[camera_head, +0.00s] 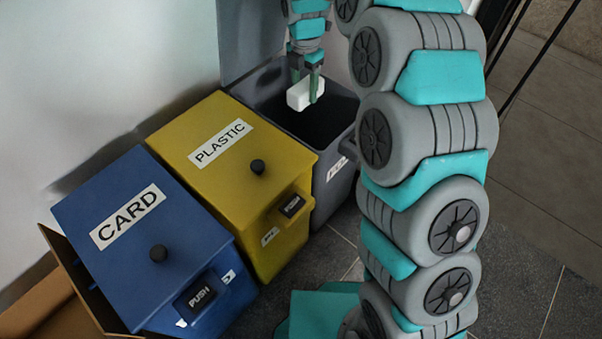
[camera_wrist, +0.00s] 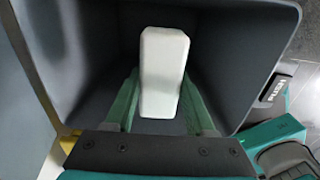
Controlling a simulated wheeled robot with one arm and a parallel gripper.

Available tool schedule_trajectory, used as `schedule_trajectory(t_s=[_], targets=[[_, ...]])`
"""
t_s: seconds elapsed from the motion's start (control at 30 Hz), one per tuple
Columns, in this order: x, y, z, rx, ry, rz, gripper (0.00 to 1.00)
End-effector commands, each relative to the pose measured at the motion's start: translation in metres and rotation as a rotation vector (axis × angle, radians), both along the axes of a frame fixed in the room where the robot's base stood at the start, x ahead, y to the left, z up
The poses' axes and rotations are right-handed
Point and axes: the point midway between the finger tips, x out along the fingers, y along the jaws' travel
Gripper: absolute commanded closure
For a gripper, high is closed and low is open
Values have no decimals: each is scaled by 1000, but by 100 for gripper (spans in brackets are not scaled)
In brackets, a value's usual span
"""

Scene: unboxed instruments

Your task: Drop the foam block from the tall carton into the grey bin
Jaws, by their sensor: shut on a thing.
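The white foam block (camera_head: 300,95) is held in my gripper (camera_head: 306,84), over the mouth of the grey bin (camera_head: 336,187). The bin's lid (camera_head: 250,38) stands raised against the wall, and its inside is dark. In the wrist view the block (camera_wrist: 163,70) sits upright between the two green fingers of my gripper (camera_wrist: 160,105), which are shut on it. The grey bin's walls (camera_wrist: 245,60) surround it in that view. The block appears at or just above the rim; its exact height is hard to tell. The tall carton cannot be made out for certain.
A yellow bin (camera_head: 235,190) marked PLASTIC stands beside the grey bin, lid shut. A blue bin (camera_head: 110,270) marked CARD stands left of it, also shut. An open brown cardboard box (camera_head: 50,308) is at the lower left. Tiled floor (camera_head: 530,270) is clear at the right.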

Motion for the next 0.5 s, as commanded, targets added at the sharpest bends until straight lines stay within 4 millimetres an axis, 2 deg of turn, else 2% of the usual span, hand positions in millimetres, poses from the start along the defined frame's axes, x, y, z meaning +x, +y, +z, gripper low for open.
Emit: schedule_trajectory(t_s=[0.03, 0.07, 0.37, 0.5], targets=[[0, 0, 0, 0, 0, 0, 96], [0, 0, 0, 0, 0, 0, 44], [0, 0, 0, 0, 0, 0, 10], [0, 0, 0, 0, 0, 0, 10]])
